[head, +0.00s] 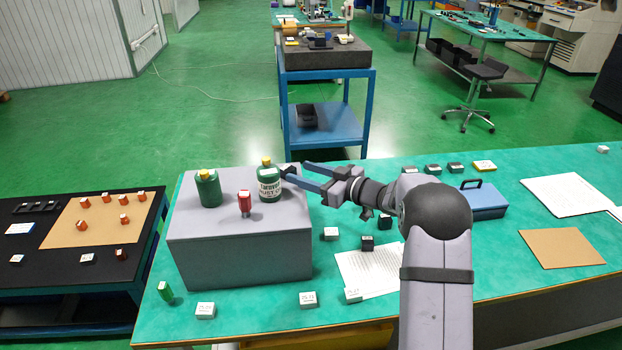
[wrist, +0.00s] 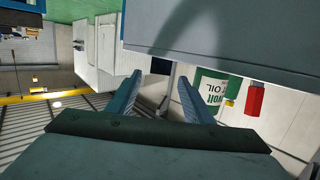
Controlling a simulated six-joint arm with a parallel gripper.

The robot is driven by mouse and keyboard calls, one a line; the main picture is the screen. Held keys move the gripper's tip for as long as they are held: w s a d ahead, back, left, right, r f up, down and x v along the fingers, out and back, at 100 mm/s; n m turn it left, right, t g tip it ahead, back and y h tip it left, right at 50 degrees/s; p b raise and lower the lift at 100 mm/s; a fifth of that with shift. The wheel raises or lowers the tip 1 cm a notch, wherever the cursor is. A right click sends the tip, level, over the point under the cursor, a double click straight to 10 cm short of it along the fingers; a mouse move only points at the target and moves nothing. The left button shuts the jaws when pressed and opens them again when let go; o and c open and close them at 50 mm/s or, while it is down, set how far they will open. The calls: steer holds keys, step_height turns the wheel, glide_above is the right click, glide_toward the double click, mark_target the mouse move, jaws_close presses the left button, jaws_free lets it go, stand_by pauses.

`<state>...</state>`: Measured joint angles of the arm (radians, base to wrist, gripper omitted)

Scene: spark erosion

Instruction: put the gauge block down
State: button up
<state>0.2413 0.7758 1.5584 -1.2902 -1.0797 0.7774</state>
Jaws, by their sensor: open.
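A small dark block (head: 289,168), which looks like the gauge block, sits at the right end of the grey box top (head: 215,233), beside the green bottle with a white label (head: 268,184). My gripper (head: 295,173) is open, reaching in from the right with its fingertips around or just short of the block. In the wrist view, which is upside down, the block (wrist: 160,66) shows between and beyond the two spread fingertips (wrist: 160,76), against the grey box surface (wrist: 225,45). Whether a finger touches it I cannot tell.
A second green bottle (head: 208,188) and a red-handled item (head: 244,202) stand on the box. Several labelled blocks, a paper sheet (head: 368,270) and a blue case (head: 478,200) lie on the green table. The box top's front strip is clear.

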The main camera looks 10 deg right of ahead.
steer(key=shift+v, duration=1)
steer(key=s+d+f+m+g+h, duration=0.2)
steer(key=s+d+f+m+h, duration=0.45)
steer(key=s+d+h, duration=0.45)
steer(key=s+a+f+g, duration=0.2)
steer(key=s+g, duration=0.1)
steer(key=s, duration=0.6)
steer(key=s+a+f+m+g, duration=0.1)
steer(key=s+a+f+g, duration=0.1)
steer(key=s, duration=0.8)
steer(key=s+a+f+m+g, duration=0.1)
steer(key=s+g, duration=0.3)
steer(key=s, duration=0.6)
steer(key=shift+s+a+f, duration=0.2)
steer(key=shift+a+f, duration=0.4)
steer(key=shift+f, duration=0.15)
steer(key=shift+m, duration=0.25)
